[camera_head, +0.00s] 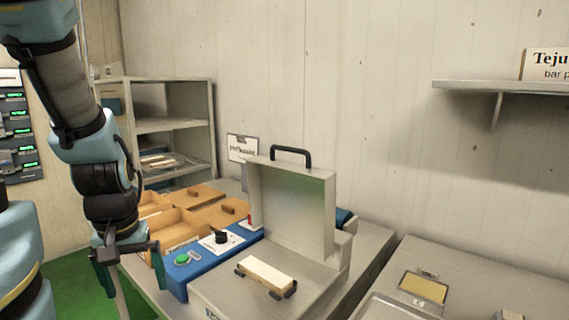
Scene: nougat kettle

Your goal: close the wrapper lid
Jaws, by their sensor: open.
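The wrapper lid (291,209) is a grey metal panel that stands upright, open, at the back of the wrapper. A black handle (291,151) is on its top edge. The wrapper body (222,294) is a grey metal box on the bench, and a pale bar (266,275) lies on its top between dark holders. My gripper (127,291) is at the left, pointing down, open and empty. It is left of the wrapper's blue control panel and apart from the lid. The lower ends of its fingers run near the bottom of the view.
The blue control panel (210,264) carries a green button (182,259) and a black knob (221,237). Wooden boxes (184,222) lie behind it. A metal shelf unit (172,126) stands at the back left. A second bench (465,288) is at the right. Space above the wrapper is clear.

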